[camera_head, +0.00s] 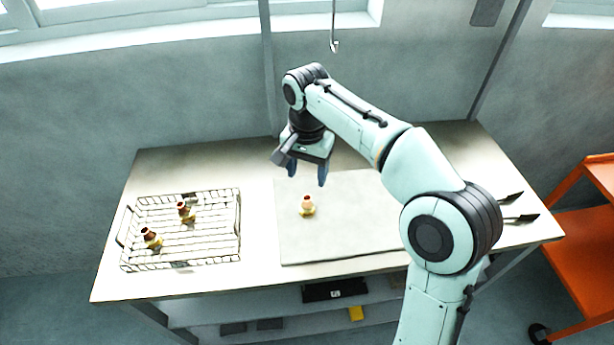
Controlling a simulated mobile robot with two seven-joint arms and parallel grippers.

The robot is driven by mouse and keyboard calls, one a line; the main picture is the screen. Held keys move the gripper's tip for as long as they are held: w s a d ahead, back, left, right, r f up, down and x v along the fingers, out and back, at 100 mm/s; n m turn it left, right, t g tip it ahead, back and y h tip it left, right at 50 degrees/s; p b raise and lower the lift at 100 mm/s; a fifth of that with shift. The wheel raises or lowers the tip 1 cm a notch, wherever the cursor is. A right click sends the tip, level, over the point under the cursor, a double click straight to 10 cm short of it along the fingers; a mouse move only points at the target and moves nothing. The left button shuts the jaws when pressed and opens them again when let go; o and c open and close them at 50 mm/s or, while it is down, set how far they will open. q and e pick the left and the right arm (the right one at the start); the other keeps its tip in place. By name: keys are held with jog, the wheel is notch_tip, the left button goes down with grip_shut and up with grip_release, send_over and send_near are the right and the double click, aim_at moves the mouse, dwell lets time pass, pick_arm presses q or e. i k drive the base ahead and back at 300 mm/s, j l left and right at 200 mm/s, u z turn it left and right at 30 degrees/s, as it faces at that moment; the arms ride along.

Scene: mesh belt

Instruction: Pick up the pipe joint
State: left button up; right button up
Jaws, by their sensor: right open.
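A small pipe joint (307,206) with a red top and a yellow base stands upright on a pale mat (350,240) on the table. My right gripper (306,178) is open and points down, above and slightly behind the joint, with nothing between its fingers. Two similar joints, one at the front left (151,238) and one farther back (186,212), are in a wire basket (240,225) on the left of the table. My left gripper is not in view.
The light table (200,160) has bare room behind the basket. Two dark tools (515,208) lie at its right edge. A hook (335,45) hangs above the back. An orange cart (585,240) stands at the right. A shelf below holds dark boxes and a yellow item.

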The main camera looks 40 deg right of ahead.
aim_at(185, 216)
jog(key=k, duration=1)
